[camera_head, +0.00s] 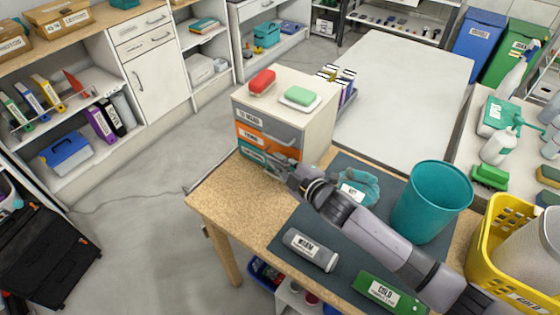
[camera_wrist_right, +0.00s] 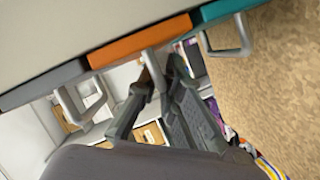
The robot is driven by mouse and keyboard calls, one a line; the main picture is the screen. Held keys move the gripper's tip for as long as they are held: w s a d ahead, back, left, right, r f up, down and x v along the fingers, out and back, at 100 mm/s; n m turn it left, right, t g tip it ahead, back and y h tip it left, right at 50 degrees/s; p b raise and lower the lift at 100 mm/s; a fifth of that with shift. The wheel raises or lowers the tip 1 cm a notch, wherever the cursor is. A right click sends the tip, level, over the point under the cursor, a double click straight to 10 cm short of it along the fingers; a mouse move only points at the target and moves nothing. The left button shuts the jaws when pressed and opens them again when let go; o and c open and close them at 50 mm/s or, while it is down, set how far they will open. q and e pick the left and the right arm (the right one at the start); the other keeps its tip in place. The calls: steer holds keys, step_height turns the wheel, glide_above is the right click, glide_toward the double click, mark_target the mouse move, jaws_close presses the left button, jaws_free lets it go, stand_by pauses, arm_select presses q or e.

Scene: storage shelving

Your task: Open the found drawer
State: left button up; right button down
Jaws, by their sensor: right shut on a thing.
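A small white drawer unit (camera_head: 313,123) stands on the wooden table, with a grey drawer (camera_head: 262,127), an orange drawer (camera_head: 256,143) and a teal drawer (camera_head: 250,155) stacked in its front. My right gripper (camera_head: 280,168) is low at the unit's front, partly covering the lower drawers. In the right wrist view the fingers (camera_wrist_right: 160,72) are shut on the handle of the orange drawer (camera_wrist_right: 138,42). The grey drawer (camera_wrist_right: 45,85) and the teal drawer (camera_wrist_right: 222,12) show on either side, their handles free. The drawers look closed. My left gripper is not in view.
A red brush (camera_head: 262,81) and a green sponge on a dish (camera_head: 299,96) sit on the unit. The table's left part is clear.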

steer(key=s+a+p, duration=0.2)
steer(key=s+a, duration=0.5)
steer(key=s, duration=0.3)
steer(key=shift+s+a, duration=0.4)
steer(key=shift+f, duration=0.1)
steer(key=c, duration=2)
jaws_free()
steer(key=v, duration=1.2)
steer(key=shift+d, duration=0.1)
